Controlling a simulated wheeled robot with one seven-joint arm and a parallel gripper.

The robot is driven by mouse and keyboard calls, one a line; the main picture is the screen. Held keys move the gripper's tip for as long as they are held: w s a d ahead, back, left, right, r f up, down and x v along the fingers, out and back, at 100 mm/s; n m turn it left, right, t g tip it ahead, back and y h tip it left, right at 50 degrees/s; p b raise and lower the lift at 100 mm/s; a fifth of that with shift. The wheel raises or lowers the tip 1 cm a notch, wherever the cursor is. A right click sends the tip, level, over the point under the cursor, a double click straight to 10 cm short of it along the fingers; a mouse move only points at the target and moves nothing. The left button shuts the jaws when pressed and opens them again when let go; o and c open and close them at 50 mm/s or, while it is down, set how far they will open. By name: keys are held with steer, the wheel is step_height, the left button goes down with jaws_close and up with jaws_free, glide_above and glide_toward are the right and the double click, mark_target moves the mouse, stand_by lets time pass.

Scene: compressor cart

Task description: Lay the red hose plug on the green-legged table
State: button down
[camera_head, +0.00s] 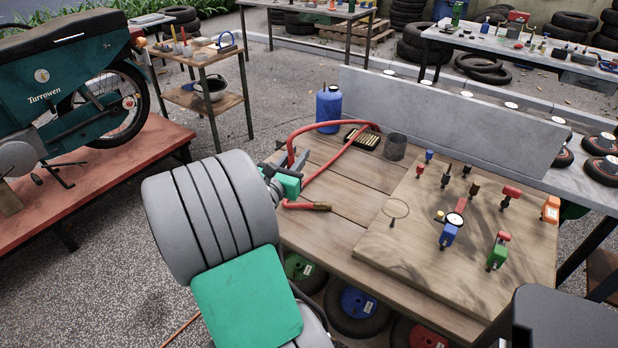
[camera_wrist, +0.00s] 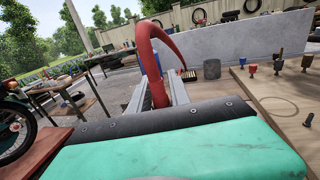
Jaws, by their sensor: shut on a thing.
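My gripper (camera_head: 291,160) is shut on the red hose (camera_head: 338,163) above the left edge of the wooden workbench. In the wrist view the hose (camera_wrist: 165,45) rises as a thick loop from between the fingers (camera_wrist: 160,95). In the head view the hose arches over to the right and back, and a brass-coloured end (camera_head: 322,207) shows low on the left of the bench; whether it touches the wood is unclear. A small wooden table with grey-green legs (camera_head: 212,118) stands at the back left. I cannot tell for certain which table is the green-legged one.
The bench (camera_head: 350,262) carries a board (camera_head: 385,245) with several coloured fittings, a dark cup (camera_head: 395,147) and a blue bottle (camera_head: 329,105). A grey panel (camera_head: 450,118) stands behind. A motorcycle (camera_head: 70,80) on a red platform is at left. Bare ground lies between the platform and bench.

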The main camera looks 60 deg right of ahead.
steer(key=d+f+b, duration=0.1)
steer(key=d+f, duration=0.2)
steer(key=w+d+f+b, duration=0.1)
steer(key=d+f, duration=0.2)
steer(key=f, duration=0.1)
steer(key=d+f+b, duration=0.1)
steer(key=d+f, duration=0.3)
steer(key=shift+w+f, duration=0.15)
steer(key=shift+f, duration=0.05)
steer(key=shift+a+r, duration=0.1)
steer(key=c, duration=1.7)
jaws_free()
steer(key=shift+f, duration=0.2)
steer(key=o, duration=0.5)
steer(key=shift+r, duration=0.1)
